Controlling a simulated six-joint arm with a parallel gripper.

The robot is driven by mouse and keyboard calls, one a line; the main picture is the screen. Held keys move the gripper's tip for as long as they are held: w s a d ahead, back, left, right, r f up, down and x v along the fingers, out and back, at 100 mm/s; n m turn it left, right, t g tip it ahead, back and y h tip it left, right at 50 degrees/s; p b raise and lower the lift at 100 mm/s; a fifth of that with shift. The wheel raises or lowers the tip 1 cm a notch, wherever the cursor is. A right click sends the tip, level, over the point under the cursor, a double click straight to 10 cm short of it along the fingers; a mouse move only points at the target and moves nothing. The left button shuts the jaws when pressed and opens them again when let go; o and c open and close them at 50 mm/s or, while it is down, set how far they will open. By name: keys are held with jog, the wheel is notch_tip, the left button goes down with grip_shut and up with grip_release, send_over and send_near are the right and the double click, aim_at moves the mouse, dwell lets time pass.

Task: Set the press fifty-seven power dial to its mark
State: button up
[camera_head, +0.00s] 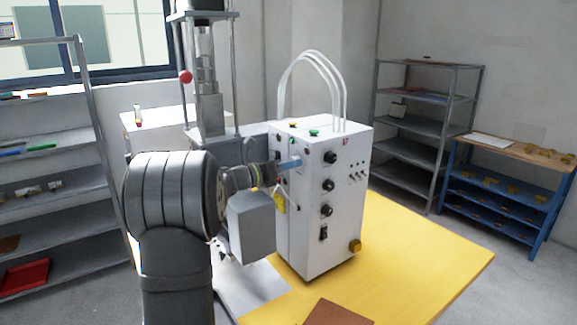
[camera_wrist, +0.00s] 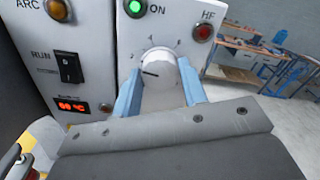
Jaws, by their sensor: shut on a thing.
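The press control box (camera_head: 305,225) is white and carries a red 57 near its top edge. The power dial is hidden behind my gripper (camera_head: 296,163) in the head view. In the wrist view, the dial (camera_wrist: 160,70) is a pale round knob on the white panel, with a dark pointer line directed left. Short tick marks show around its upper side; I cannot tell which one is its mark. My gripper (camera_wrist: 160,88) is shut on the dial, one blue finger on each side.
In the wrist view, a green ON lamp (camera_wrist: 135,8), a red HF lamp (camera_wrist: 202,32), a black RUN switch (camera_wrist: 69,67) and a red display (camera_wrist: 73,105) surround the dial. The box stands on a yellow table (camera_head: 420,255). Shelves (camera_head: 415,120) stand behind.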

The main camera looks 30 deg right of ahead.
jog(key=n, duration=1)
jog(key=shift+n, duration=0.3)
dwell(0.4)
jog(key=o, duration=1)
jog(key=shift+c, duration=0.2)
jog(key=a, duration=1.7)
jog(key=shift+a, duration=0.25)
